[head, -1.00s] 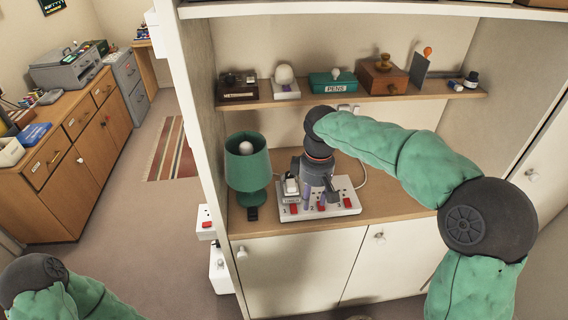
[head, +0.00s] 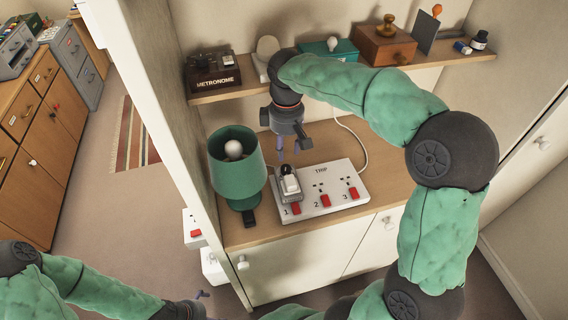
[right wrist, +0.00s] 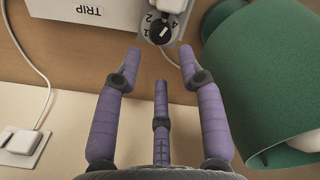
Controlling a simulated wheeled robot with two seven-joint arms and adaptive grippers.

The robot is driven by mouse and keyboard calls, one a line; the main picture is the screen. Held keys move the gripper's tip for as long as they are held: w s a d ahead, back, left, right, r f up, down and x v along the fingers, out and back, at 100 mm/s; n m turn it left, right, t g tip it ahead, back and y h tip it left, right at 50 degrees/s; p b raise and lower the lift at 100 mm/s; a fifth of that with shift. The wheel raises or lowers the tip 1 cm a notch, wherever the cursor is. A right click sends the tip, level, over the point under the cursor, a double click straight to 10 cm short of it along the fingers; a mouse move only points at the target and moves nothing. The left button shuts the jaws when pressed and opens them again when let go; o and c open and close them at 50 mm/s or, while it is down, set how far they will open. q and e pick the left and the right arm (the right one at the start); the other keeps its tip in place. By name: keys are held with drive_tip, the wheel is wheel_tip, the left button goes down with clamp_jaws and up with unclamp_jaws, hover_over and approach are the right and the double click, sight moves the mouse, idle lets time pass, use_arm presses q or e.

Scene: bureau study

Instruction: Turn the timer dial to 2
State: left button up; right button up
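The timer (head: 291,189) is a grey box with a white plug on its front, sitting at socket 1 on the white power strip (head: 335,177). Its dark round dial (head: 286,170) faces up at the back end. In the right wrist view the dial (right wrist: 160,31) has a pale pointer mark, with digits such as 1, 2 and 4 around it. My right gripper (head: 289,149) is open and empty, its purple fingers apart, just behind and above the dial. The fingers also show in the right wrist view (right wrist: 160,62). My left gripper (head: 201,295) is low at the bottom edge, mostly hidden.
A white cable (head: 358,140) runs behind the strip.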

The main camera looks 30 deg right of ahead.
sight(286, 167)
wheel_tip(286, 167, down, 8)
drive_tip(key=shift+f+b, duration=0.1)
drive_tip(key=shift+b, duration=1.1)
clamp_jaws()
